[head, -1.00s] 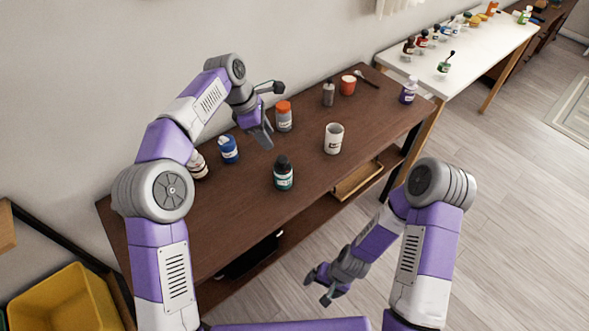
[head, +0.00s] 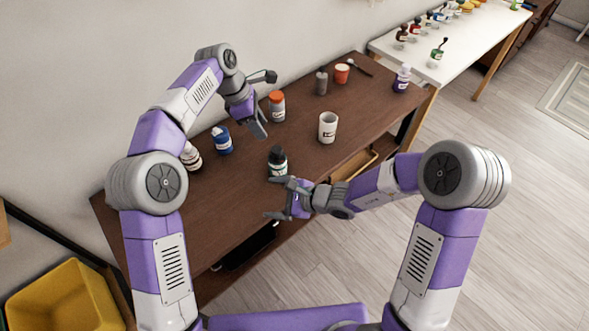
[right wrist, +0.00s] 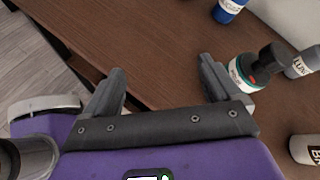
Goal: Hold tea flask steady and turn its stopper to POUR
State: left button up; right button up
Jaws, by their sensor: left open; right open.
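The apparent tea flask is a dark green bottle (head: 278,163) with a black stopper and a pale label. It stands upright near the table's front edge. In the right wrist view the flask (right wrist: 241,75) shows beyond the right-hand finger, with a small red mark below its stopper (right wrist: 271,56). The stopper's setting is too small to read. My right gripper (head: 272,198) is open and empty at the front edge, its upper finger overlapping the flask's base in the head view. My left gripper (head: 266,103) is open and empty over the back of the table, by an orange-lidded jar (head: 277,107).
A white cup (head: 328,127) stands right of the flask. A blue jar (head: 222,141) and a brown-and-white bottle (head: 190,157) stand to the left. A grey bottle (head: 321,82), a red cup (head: 342,73) and a purple bottle (head: 402,79) stand farther back. A drawer (head: 355,165) is open below.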

aim_at(278, 163)
jog(key=w+d+m+t, duration=0.1)
jog(key=w+m, duration=0.1)
jog(key=w, duration=0.1)
jog(key=w+d+m+t, duration=0.1)
jog(key=w+d+m, duration=0.1)
jog(key=m, duration=0.1)
jog(key=w+d+m+t+h, duration=0.1)
jog(key=w+d+m+t, duration=0.1)
jog(key=w+m, duration=0.1)
jog(key=shift+w+d+f, duration=0.1)
jog(key=shift+w+d, duration=0.1)
jog(key=shift+w, duration=0.1)
jog(key=shift+w+d+f+m, duration=0.15)
jog(key=shift+w+m, duration=0.15)
jog(key=shift+m, duration=0.2)
jog(key=x, duration=0.7)
jog(key=shift+w+f, duration=0.1)
jog(key=shift+w, duration=0.15)
jog(key=shift+c, duration=0.2)
jog(key=c, duration=1.1)
